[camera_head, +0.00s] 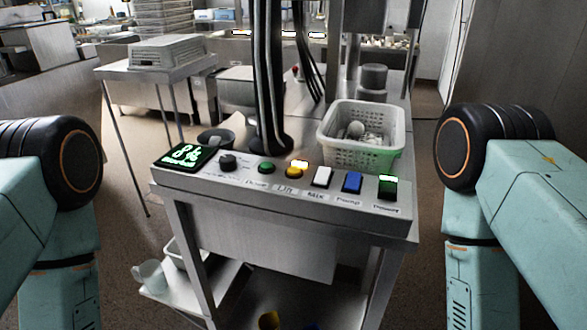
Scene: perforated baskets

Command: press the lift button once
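The lift button (294,172) is a round yellow button on the sloped front panel of a metal machine, above a label that seems to read "Lift". A small lit yellow lamp (299,163) is right behind it. To its left are a green round button (266,168) and a black knob (228,162). To its right are a white switch (322,177), a blue switch (352,183) and a black switch with a lit green top (387,188). My teal arms show at the left and right edges. Neither gripper is in view, and nothing touches the panel.
A display (184,155) with green digits sits at the panel's left end. A white perforated basket (360,157) holding pale items stands behind the panel, right of thick black hoses (268,90). Space before the panel is clear.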

